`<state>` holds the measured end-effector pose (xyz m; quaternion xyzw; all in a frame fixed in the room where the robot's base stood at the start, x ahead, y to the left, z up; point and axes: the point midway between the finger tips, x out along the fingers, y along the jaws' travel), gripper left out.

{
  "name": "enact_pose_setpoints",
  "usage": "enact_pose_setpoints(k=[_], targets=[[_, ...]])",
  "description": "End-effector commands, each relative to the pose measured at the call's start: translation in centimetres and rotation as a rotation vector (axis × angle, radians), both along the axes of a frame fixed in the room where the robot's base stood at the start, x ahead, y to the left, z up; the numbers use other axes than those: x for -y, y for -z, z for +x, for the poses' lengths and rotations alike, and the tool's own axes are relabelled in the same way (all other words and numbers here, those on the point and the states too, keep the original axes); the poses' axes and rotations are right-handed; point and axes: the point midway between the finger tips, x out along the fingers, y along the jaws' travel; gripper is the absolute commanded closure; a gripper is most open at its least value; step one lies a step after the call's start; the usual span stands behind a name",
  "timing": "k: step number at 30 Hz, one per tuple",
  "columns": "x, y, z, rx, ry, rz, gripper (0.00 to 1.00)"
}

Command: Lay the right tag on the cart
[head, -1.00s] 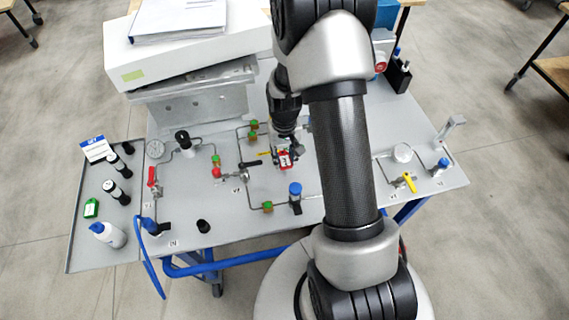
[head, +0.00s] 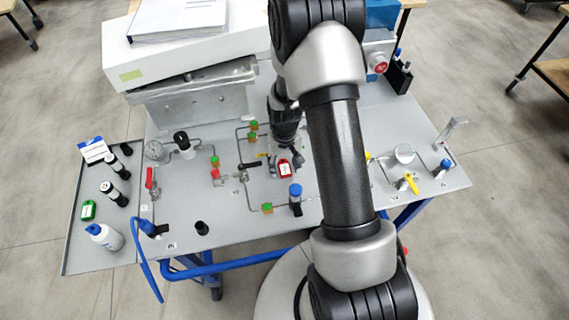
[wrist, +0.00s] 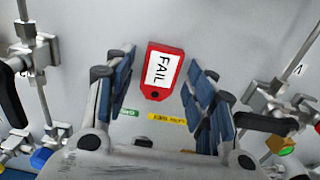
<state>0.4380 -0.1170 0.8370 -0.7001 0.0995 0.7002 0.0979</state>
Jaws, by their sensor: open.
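The red tag with a white "FAIL" label (head: 285,168) appears to lie on the grey top of the cart (head: 245,222), in the middle among the fittings. In the wrist view the tag (wrist: 160,72) shows face up between my fingers, with a visible gap on both sides. My gripper (wrist: 156,80) is open around it and touches nothing that I can see. In the head view my gripper is small and partly hidden by my arm. A green tag (head: 88,210) lies on the side tray at the left.
Pipes and valves surround the spot, with a black-handled valve (head: 243,170) to the left and a blue-capped fitting (head: 295,192) close in front. A yellow label (wrist: 167,118) lies near the tag. A white box (head: 185,50) stands at the back left.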

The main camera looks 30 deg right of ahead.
Motion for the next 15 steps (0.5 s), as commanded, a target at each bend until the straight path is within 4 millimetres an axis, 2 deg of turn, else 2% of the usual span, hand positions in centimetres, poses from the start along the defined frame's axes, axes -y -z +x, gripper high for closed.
enact_pose_setpoints(k=[9, 11, 15], targets=[[0.0, -0.3, 0.0, 0.000, 0.000, 0.000, 0.49], [0.0, -0.9, 0.1, 0.002, 0.000, -0.001, 0.49], [0.0, -3.4, 0.1, 0.004, 0.000, -0.001, 0.49]])
